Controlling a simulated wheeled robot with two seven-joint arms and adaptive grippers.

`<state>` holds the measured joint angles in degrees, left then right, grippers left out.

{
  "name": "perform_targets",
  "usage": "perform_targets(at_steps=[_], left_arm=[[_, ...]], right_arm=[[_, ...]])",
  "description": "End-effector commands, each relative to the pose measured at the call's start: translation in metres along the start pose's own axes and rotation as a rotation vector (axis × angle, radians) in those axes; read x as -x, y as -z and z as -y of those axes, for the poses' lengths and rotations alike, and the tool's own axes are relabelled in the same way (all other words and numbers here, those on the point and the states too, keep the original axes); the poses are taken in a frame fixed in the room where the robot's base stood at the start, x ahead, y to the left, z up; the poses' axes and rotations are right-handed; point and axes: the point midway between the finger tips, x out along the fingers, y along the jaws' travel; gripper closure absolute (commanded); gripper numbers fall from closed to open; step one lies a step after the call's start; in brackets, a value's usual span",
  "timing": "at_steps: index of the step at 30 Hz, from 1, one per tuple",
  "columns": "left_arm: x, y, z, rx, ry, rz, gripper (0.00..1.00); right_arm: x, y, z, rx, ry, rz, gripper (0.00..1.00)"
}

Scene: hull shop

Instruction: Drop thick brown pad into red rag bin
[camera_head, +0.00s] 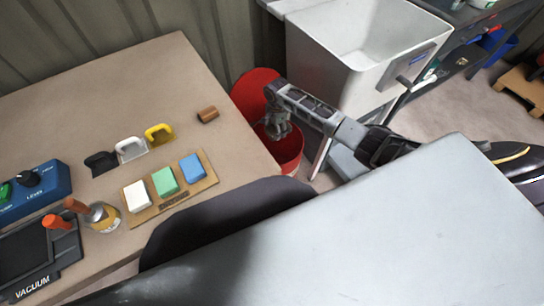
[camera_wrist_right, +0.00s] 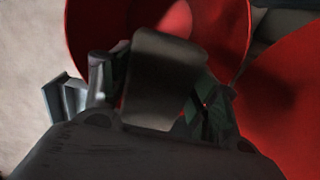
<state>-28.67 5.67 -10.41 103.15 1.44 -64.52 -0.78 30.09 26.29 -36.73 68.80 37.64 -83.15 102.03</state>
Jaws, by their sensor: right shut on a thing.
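The red rag bin (camera_head: 290,162) stands on the floor just past the table's right edge. Its round interior also shows in the right wrist view (camera_wrist_right: 232,35). My right gripper (camera_head: 277,130) is over the bin's mouth, pointing down. In the right wrist view, the gripper (camera_wrist_right: 155,95) is shut on a dark, brownish-grey pad (camera_wrist_right: 168,75) with rounded corners, seen against the red bin. Shade makes its colour hard to tell, and in the head view it cannot be made out. My left gripper is not in view.
A red round lid (camera_head: 255,88) is behind the bin, and a white sink (camera_head: 335,60) is to its right.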

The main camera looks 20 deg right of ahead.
Motion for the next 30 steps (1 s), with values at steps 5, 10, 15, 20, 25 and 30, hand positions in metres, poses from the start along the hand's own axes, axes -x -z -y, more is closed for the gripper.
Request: perform_targets(at_steps=[5, 10, 15, 20, 25, 30], left_arm=[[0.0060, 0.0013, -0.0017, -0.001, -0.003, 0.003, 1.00], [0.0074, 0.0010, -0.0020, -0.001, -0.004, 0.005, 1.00], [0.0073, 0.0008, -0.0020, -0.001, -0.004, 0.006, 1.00], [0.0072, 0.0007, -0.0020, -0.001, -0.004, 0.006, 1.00], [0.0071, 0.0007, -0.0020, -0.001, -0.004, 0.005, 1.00], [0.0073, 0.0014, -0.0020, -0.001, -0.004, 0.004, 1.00]], right_arm=[[-0.0015, 0.0001, 0.0003, 0.000, 0.001, 0.000, 0.66], [-0.0016, 0.0000, 0.0003, 0.000, 0.001, 0.000, 0.66], [-0.0015, 0.0000, 0.0003, 0.000, 0.001, 0.000, 0.66], [-0.0015, 0.0000, 0.0003, 0.000, 0.001, 0.000, 0.20], [-0.0017, 0.0000, 0.0002, 0.000, 0.000, 0.000, 0.15], [-0.0020, 0.0000, -0.0001, 0.000, 0.000, 0.000, 0.15]])
